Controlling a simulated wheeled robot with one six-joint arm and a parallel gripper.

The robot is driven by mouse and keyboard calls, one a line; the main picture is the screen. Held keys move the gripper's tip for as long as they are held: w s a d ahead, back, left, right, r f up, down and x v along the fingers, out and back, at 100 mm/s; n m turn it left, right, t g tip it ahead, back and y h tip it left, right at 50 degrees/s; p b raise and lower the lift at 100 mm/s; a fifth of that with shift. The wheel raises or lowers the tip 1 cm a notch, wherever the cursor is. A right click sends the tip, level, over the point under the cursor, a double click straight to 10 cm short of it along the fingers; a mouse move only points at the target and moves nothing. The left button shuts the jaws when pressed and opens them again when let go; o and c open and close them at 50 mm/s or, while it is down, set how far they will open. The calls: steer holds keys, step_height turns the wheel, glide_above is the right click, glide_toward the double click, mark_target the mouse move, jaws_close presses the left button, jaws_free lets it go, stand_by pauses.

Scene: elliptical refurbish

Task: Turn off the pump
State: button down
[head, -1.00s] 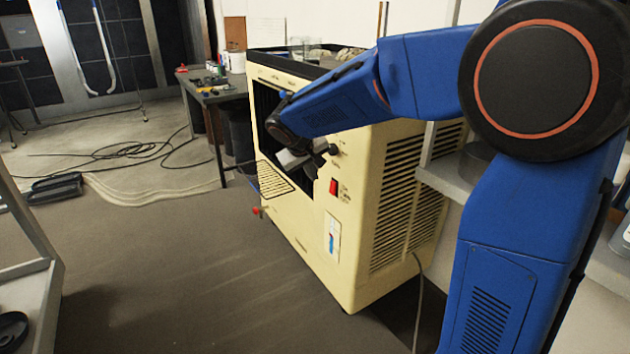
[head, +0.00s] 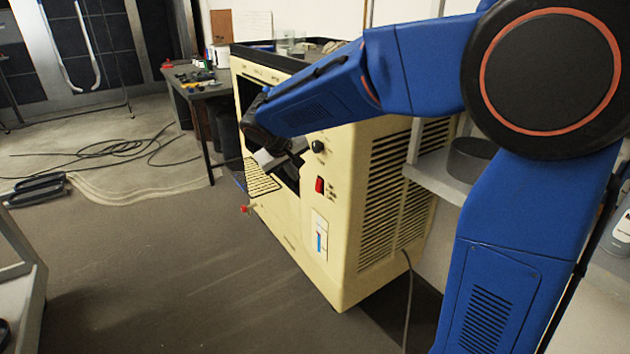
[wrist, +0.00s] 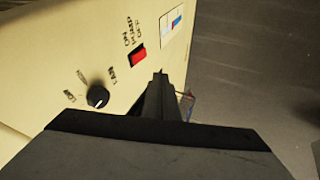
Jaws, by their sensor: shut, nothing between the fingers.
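The pump switch is a small red rocker on the cream machine's front panel, seen in the head view (head: 319,184) and the wrist view (wrist: 138,55). In the wrist view the lettering beside it seems to read ON, PUMP and OFF. I cannot tell which way the rocker is set. My gripper (head: 292,152) is in front of the panel, up and left of the switch in the head view. In the wrist view its dark fingers (wrist: 160,85) are together and empty, their tips just below and right of the switch in the picture. I cannot tell whether they touch the panel.
A black knob (wrist: 97,97) sits on the same panel, and a blue-and-white gauge (head: 320,235) is below the switch. A drip grille (head: 258,180) and a red-handled tap (head: 246,208) are at the left. Floor in front is open; a cable (head: 408,300) hangs at the right.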

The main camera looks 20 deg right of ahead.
mark_target(319, 186)
stand_by(0.3)
steer(key=w+d+f, duration=0.6)
steer(key=f, duration=0.3)
steer(key=shift+d, duration=0.4)
steer(key=shift+d+f, duration=0.15)
steer(key=shift+d, duration=0.05)
stand_by(0.4)
steer(key=shift+r, duration=0.9)
